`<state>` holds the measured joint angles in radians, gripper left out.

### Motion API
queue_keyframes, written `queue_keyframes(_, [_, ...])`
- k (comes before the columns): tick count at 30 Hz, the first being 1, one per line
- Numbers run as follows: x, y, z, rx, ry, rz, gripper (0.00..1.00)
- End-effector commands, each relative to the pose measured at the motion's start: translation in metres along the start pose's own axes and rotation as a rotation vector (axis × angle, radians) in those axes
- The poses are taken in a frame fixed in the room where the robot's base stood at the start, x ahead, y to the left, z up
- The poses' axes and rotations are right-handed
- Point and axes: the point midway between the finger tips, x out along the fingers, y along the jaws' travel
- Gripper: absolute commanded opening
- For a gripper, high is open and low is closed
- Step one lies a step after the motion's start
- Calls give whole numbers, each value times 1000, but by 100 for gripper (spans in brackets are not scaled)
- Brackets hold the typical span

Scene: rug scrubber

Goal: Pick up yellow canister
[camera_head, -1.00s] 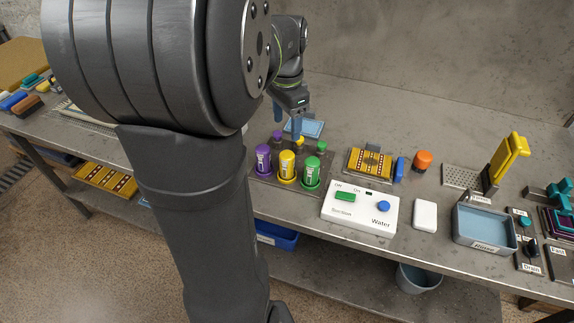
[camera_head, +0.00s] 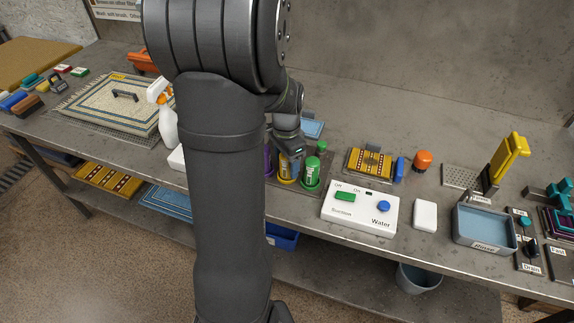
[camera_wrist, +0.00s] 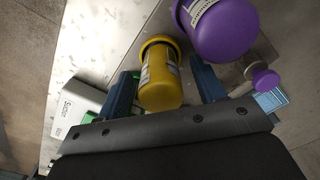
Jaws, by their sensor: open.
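The yellow canister (camera_wrist: 160,80) stands between the two blue fingers of my gripper (camera_wrist: 165,92) in the wrist view. The fingers are open, one on each side of it, and gaps show between them and the canister. In the head view my gripper (camera_head: 288,155) is down at the canister row and hides most of the yellow canister (camera_head: 287,181). The purple canister (camera_wrist: 222,28) is close beside the yellow one; in the head view only a sliver of it shows. The green canister (camera_head: 311,172) stands to the right.
A white Suction and Water control box (camera_head: 360,209) lies right of the canisters. A spray bottle (camera_head: 166,115) stands to the left behind my arm. A yellow rug piece (camera_head: 368,162) and an orange-capped item (camera_head: 423,160) sit further right.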

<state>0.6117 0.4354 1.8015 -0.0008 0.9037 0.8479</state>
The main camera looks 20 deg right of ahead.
Motion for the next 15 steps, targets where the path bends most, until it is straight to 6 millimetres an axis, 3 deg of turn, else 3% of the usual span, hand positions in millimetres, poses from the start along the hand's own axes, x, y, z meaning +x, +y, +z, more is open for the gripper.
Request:
queue_keyframes(6, [1,0,0,0,0,0,63])
queue_keyframes(14, [1,0,0,0,0,0,14])
queue_keyframes(15, [1,0,0,0,0,0,12])
